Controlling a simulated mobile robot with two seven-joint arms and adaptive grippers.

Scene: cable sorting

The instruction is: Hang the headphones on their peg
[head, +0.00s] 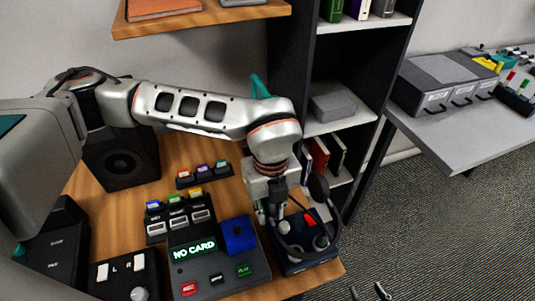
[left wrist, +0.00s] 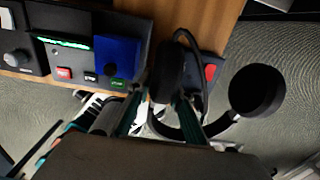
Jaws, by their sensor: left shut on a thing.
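The black headphones (head: 318,187) are in my left gripper (head: 273,212), over the dark blue box at the desk's right end. Their band loops down in front of that box. In the left wrist view one round ear cup (left wrist: 257,90) sticks out to the right, and the other part lies between the fingers of the left gripper (left wrist: 158,106). The left gripper is shut on the headphones. Two pale tips at the bottom edge of the head view appear to be my right gripper (head: 369,292), apart and empty. I cannot make out the peg.
The dark blue box (head: 318,267) with a red button stands at the desk edge. Left of it are a card console (head: 205,271) with a blue block (head: 238,235), and a speaker (head: 122,160). A dark shelf (head: 343,70) stands behind. Open carpet (head: 450,220) lies right.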

